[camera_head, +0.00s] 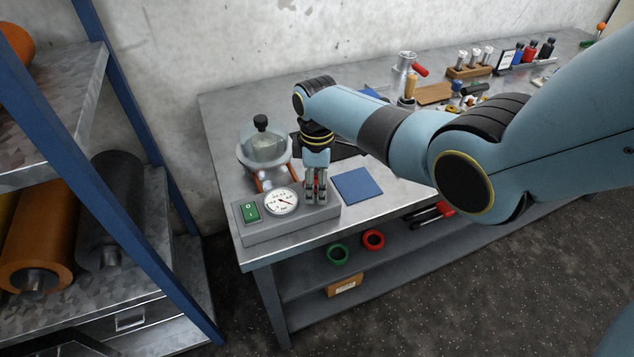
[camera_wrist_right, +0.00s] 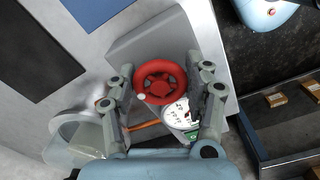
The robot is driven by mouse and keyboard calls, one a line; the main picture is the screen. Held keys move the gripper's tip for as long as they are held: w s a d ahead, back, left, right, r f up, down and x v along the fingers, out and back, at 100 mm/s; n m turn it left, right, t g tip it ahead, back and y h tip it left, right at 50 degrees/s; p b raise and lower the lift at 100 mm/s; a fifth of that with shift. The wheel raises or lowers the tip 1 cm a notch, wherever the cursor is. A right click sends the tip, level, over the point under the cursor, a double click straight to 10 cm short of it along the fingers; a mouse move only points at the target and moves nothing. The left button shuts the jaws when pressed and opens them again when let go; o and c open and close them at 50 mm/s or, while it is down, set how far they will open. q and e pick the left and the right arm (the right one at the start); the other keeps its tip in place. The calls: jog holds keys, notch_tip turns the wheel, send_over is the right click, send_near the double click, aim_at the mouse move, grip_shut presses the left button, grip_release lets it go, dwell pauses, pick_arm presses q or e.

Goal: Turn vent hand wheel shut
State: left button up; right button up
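The red hand wheel (camera_wrist_right: 160,82) sits on the grey control box (camera_wrist_right: 200,30) and shows whole in the wrist view. In the head view only a bit of red shows between my fingers. My right gripper (camera_head: 316,198) points down over the right end of the control box (camera_head: 275,228). In the wrist view the fingers of my right gripper (camera_wrist_right: 160,68) are parted, one on each side of the wheel, with a narrow gap visible. The dial gauge (camera_head: 282,201) and green switch (camera_head: 249,211) are left of the gripper. My left gripper is out of view.
A glass vessel with a black knob (camera_head: 263,144) stands close behind the box. A blue mat (camera_head: 357,185) lies to its right. Vials in a wooden rack (camera_head: 470,71) and bottles are farther back. A blue-posted shelf (camera_head: 140,170) with rolls stands at left.

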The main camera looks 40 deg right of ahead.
jog(key=shift+o, duration=0.9)
notch_tip(320, 180, up, 12)
